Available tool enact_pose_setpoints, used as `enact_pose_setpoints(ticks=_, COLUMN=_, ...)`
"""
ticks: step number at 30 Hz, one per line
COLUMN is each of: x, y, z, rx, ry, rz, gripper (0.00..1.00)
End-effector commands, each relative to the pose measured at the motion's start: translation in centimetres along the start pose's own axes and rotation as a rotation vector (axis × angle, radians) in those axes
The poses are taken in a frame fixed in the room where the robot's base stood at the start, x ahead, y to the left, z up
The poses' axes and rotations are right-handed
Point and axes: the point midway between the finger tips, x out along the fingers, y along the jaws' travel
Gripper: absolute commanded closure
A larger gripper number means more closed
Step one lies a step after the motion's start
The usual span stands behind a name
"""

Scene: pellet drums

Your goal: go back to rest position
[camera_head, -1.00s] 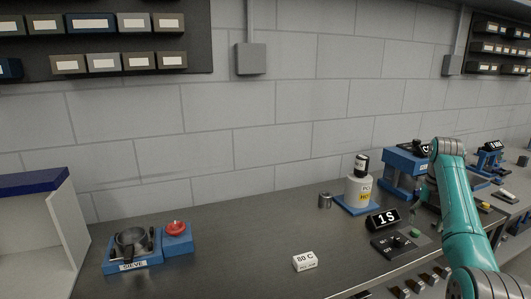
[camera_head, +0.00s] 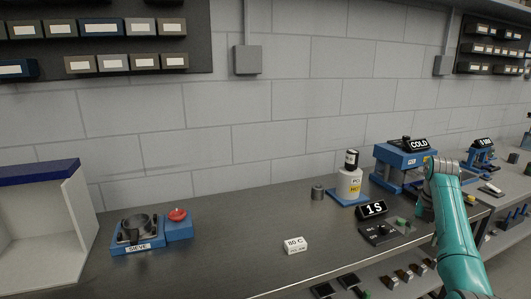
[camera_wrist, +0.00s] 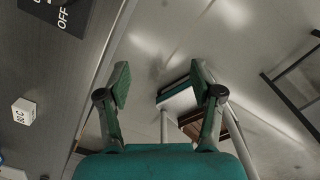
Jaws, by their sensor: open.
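My arm is the teal link at the right of the head view, reaching over the front right of the bench. My gripper (camera_wrist: 160,90) shows in the wrist view with its two green-padded fingers spread apart and nothing between them. In that view it points down past the bench edge, with the floor beyond. In the head view the fingertips are hidden or too small to make out.
The bench (camera_head: 240,245) holds a sieve station (camera_head: 138,232) with a red button (camera_head: 177,215), a white block marked 80 C (camera_head: 294,245), a bottle stand (camera_head: 349,186), a 1 S display (camera_head: 372,209), a switch box (camera_head: 379,234) and a blue press marked COLD (camera_head: 402,163). The bench's middle is mostly clear.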

Motion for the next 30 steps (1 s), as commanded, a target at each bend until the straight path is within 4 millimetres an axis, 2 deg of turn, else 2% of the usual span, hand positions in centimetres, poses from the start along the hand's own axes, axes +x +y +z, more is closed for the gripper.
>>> enact_pose_setpoints(ticks=8, x=6.5, y=1.2, z=-1.0, rx=0.112, ry=-0.051, rz=0.018, gripper=0.34)
enact_pose_setpoints(ticks=11, x=9.7, y=1.8, z=-1.7, rx=0.171, ry=-0.077, rz=0.030, gripper=0.34)
enact_pose_setpoints(ticks=17, x=17.3, y=3.0, z=-4.3, rx=0.325, ry=-0.142, rz=0.073, gripper=0.34)
enact_pose_setpoints(ticks=24, x=26.1, y=3.9, z=-9.2, rx=0.532, ry=-0.219, rz=0.153, gripper=0.34)
enact_pose_setpoints(ticks=30, x=32.1, y=4.1, z=-14.4, rx=0.706, ry=-0.270, rz=0.239, gripper=0.34)
